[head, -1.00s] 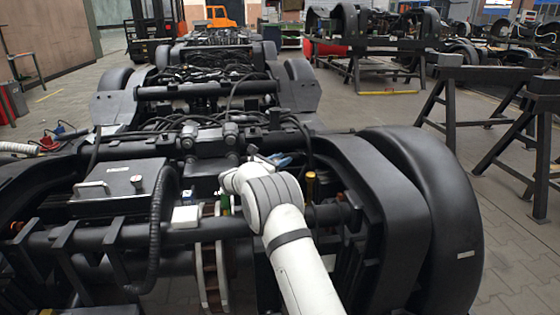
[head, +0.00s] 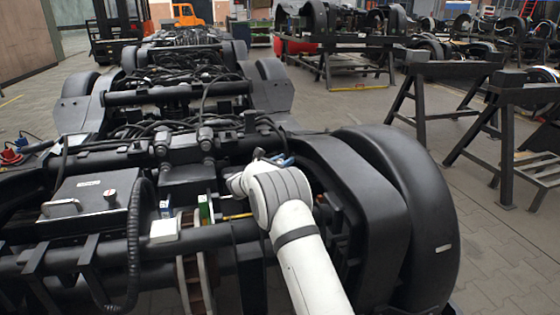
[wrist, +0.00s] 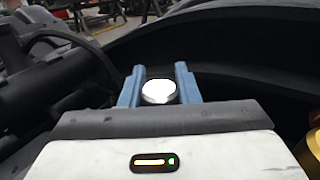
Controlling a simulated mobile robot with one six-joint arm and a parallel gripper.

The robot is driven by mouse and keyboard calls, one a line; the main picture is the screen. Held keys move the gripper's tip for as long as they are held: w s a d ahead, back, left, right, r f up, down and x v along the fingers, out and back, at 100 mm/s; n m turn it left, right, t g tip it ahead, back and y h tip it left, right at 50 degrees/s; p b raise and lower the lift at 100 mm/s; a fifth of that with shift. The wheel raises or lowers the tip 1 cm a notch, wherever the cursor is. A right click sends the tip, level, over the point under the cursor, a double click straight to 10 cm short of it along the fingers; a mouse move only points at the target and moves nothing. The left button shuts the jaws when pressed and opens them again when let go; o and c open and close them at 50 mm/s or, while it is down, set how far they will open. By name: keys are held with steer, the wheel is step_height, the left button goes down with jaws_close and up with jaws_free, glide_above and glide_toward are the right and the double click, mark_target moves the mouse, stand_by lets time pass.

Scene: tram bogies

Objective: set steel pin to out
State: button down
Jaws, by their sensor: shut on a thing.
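The steel pin (wrist: 159,92) shows in the wrist view as a bright round end face between the two blue fingers. My gripper (wrist: 160,71) is shut on it, with one finger on each side. The rest of the pin is hidden, and I cannot tell how far it stands in or out. In the head view my gripper (head: 282,160) is over the near bogie, just left of the big black fender. My white arm hides most of the area below it there, and I cannot make out the pin.
The black fender (head: 395,190) stands close on the right. A grey box with a handle (head: 95,198) and a thick black hose (head: 134,235) lie left. A brass-coloured part (wrist: 314,148) is at the wrist view's lower right. Black trestles (head: 455,95) stand on floor further right.

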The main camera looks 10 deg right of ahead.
steer(key=shift+d+r, duration=0.1)
steer(key=shift+d, duration=0.35)
steer(key=c, duration=1.4)
jaws_free()
steer(key=o, duration=0.3)
steer(key=shift+a, duration=0.15)
steer(key=shift+s+a, duration=0.1)
steer(key=shift+s+a, duration=0.15)
steer(key=shift+a, duration=0.15)
steer(key=p+v, duration=0.2)
steer(key=v, duration=0.5)
steer(key=shift+d, duration=0.1)
